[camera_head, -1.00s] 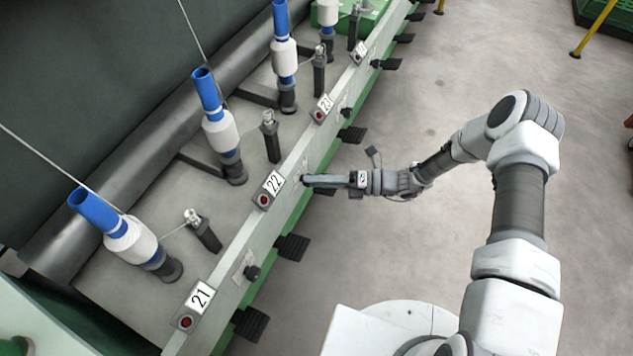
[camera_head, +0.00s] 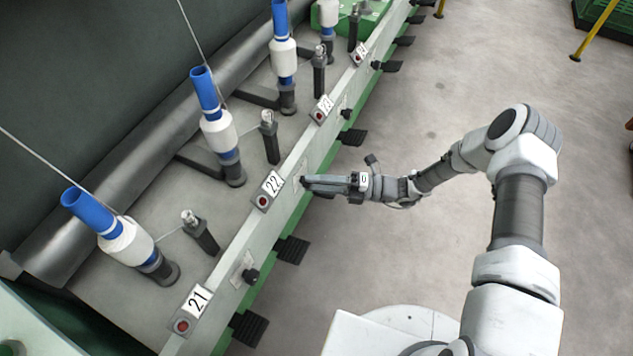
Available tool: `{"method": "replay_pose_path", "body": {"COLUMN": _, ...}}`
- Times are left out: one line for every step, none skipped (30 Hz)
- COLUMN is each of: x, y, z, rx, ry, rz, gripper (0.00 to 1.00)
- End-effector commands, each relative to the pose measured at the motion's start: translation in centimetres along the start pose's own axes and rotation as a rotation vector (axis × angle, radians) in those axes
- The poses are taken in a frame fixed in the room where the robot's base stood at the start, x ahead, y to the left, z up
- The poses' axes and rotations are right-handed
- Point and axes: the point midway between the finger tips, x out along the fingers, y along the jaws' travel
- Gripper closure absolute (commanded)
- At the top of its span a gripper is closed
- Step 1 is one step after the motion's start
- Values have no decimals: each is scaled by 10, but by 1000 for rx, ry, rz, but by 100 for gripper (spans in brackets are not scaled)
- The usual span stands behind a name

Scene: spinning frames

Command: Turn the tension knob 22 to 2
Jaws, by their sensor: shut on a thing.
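The plate marked 22 (camera_head: 273,183) sits on the rail of the spinning frame, with a red button (camera_head: 263,201) at its lower left. My gripper (camera_head: 305,182) is at the front face of the rail, just right of plate 22. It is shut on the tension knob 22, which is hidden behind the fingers. A pale dial label (camera_head: 298,176) shows in part beside the fingertips. The dial's numbers and the knob's setting are too small and covered to read.
Plate 21 (camera_head: 197,300) and its black knob (camera_head: 251,276) are nearer, plate 23 (camera_head: 325,104) farther along. Black pedals (camera_head: 291,250) stick out below the rail. Bobbins (camera_head: 220,135) stand behind it.

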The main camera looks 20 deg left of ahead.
Motion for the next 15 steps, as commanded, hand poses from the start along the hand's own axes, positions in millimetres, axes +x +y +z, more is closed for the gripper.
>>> {"method": "replay_pose_path", "body": {"x": 0, "y": 1, "z": 1, "rx": -1, "ry": -2, "rz": 1, "gripper": 100}}
{"method": "replay_pose_path", "body": {"x": 0, "y": 1, "z": 1, "rx": -1, "ry": -2, "rz": 1, "gripper": 100}}
{"method": "replay_pose_path", "body": {"x": 0, "y": 1, "z": 1, "rx": -1, "ry": -2, "rz": 1, "gripper": 53}}
{"method": "replay_pose_path", "body": {"x": 0, "y": 1, "z": 1, "rx": -1, "ry": -2, "rz": 1, "gripper": 48}}
{"method": "replay_pose_path", "body": {"x": 0, "y": 1, "z": 1, "rx": -1, "ry": -2, "rz": 1, "gripper": 42}}
{"method": "replay_pose_path", "body": {"x": 0, "y": 0, "z": 1, "rx": -1, "ry": -1, "rz": 1, "gripper": 35}}
{"method": "replay_pose_path", "body": {"x": 0, "y": 0, "z": 1, "rx": -1, "ry": -1, "rz": 1, "gripper": 30}}
{"method": "replay_pose_path", "body": {"x": 0, "y": 0, "z": 0, "rx": -1, "ry": -1, "rz": 1, "gripper": 29}}
{"method": "replay_pose_path", "body": {"x": 0, "y": 0, "z": 0, "rx": -1, "ry": -1, "rz": 1, "gripper": 29}}
{"method": "replay_pose_path", "body": {"x": 0, "y": 0, "z": 0, "rx": -1, "ry": -1, "rz": 0, "gripper": 29}}
{"method": "replay_pose_path", "body": {"x": 0, "y": 0, "z": 0, "rx": -1, "ry": -1, "rz": 0, "gripper": 29}}
{"method": "replay_pose_path", "body": {"x": 0, "y": 0, "z": 0, "rx": -1, "ry": -1, "rz": 0, "gripper": 29}}
{"method": "replay_pose_path", "body": {"x": 0, "y": 0, "z": 0, "rx": -1, "ry": -1, "rz": 0, "gripper": 29}}
{"method": "replay_pose_path", "body": {"x": 0, "y": 0, "z": 0, "rx": -1, "ry": -1, "rz": 0, "gripper": 29}}
{"method": "replay_pose_path", "body": {"x": 0, "y": 0, "z": 0, "rx": -1, "ry": -1, "rz": 0, "gripper": 29}}
